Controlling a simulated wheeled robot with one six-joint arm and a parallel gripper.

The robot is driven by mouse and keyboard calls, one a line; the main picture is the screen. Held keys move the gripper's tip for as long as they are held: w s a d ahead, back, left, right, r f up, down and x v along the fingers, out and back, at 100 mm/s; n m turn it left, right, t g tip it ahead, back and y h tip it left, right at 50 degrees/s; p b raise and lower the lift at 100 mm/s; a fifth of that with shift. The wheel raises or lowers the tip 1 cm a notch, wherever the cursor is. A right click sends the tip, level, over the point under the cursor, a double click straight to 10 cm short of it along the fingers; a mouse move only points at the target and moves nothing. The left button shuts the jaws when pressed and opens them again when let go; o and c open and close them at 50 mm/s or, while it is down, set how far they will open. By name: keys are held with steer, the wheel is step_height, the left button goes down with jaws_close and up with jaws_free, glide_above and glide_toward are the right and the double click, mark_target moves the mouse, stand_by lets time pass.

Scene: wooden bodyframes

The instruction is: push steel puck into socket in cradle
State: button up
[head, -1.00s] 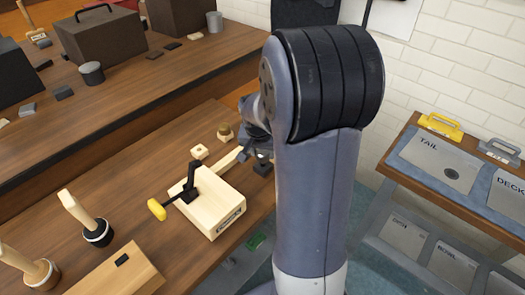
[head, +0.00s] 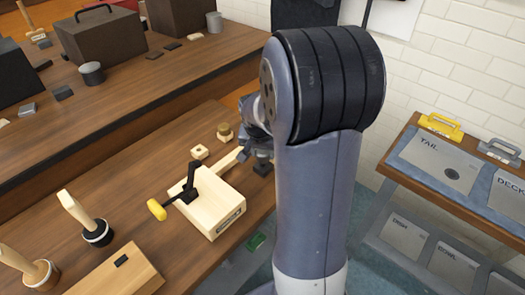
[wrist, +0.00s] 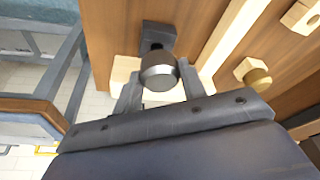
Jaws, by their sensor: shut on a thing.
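My gripper (wrist: 158,85) is shut on the steel puck (wrist: 158,70), a short round grey piece held between the two fingertips in the wrist view. A pale wooden piece (wrist: 205,78) shows behind the fingers and puck. It may be the cradle, but most of it is hidden and I see no socket in it. A dark grey block (wrist: 160,36) with a black opening lies just beyond the puck. I cannot tell whether the puck touches either. In the head view my arm hides the puck, and the dark block (head: 263,168) sits near the bench edge.
A wooden block with a black, yellow-tipped clamp (head: 215,205) stands on the bench beside a pale strip (head: 228,160). A small holed block (head: 199,152) and a brown knob (head: 225,132) are nearby. Mallets (head: 90,228) stand at left.

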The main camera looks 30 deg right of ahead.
mark_target(263, 159)
steer(key=shift+f+b, duration=1.45)
steer(key=shift+f, duration=0.15)
steer(key=o, duration=1.2)
steer(key=v, duration=1)
steer(key=shift+s+a+r+p, duration=0.1)
steer(key=shift+r+p, duration=0.25)
steer(key=shift+p, duration=0.05)
steer(key=x, duration=1.1)
steer(key=shift+b, duration=0.4)
steer(key=shift+r+p, duration=0.4)
steer(key=shift+r, duration=0.25)
